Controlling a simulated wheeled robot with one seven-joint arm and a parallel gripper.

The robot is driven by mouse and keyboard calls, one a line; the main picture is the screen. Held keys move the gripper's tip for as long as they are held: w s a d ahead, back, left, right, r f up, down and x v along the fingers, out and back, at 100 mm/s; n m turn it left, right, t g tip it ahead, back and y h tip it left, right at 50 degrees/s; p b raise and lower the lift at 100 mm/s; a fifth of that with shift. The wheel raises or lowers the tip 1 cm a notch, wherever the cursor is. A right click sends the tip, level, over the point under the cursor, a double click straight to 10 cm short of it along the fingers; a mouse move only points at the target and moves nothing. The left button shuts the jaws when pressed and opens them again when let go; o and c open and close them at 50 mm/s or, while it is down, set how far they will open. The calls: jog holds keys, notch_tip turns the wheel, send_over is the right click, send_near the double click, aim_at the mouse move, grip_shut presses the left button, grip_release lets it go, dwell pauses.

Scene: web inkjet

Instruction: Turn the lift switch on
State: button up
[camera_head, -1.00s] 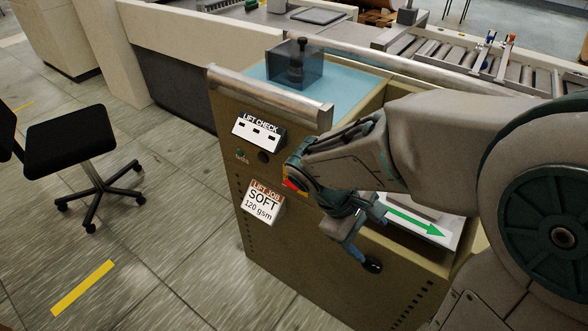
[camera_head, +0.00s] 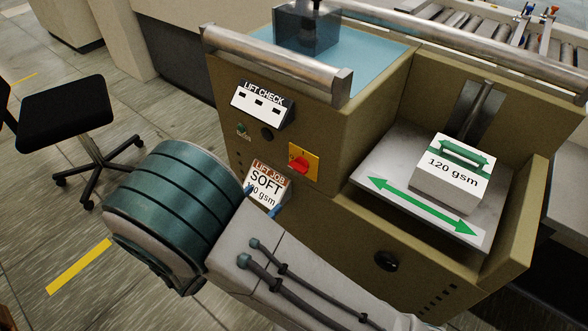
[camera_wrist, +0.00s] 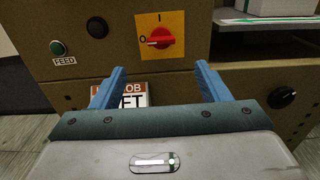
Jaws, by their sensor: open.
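The lift switch is a red rotary knob (camera_head: 299,164) on a yellow plate on the machine's tan front panel. It also shows in the wrist view (camera_wrist: 162,38), with a "0" mark to its left and an "I" mark above. Its handle lies roughly level, with its pale mark on the left toward "0". My gripper (camera_wrist: 160,72) is open and empty, its two blue fingers spread below the knob on either side, apart from it. In the head view the blue fingertips (camera_head: 263,200) show by the "LIFT JOB" sign, lower left of the knob; my arm hides the rest.
A "LIFT JOB SOFT" sign (camera_head: 266,184) and "LIFT CHECK" sign (camera_head: 262,104) stick out from the panel. A green FEED button (camera_wrist: 57,48) and black knob (camera_wrist: 97,27) sit left of the switch. Another black knob (camera_head: 386,261) is lower right. A paper stack (camera_head: 447,175) rests on the lift tray (camera_head: 388,168).

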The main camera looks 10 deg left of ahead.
aim_at(295, 168)
jog(key=x, duration=1.3)
jog(key=shift+s+d, duration=0.1)
jog(key=c, duration=1)
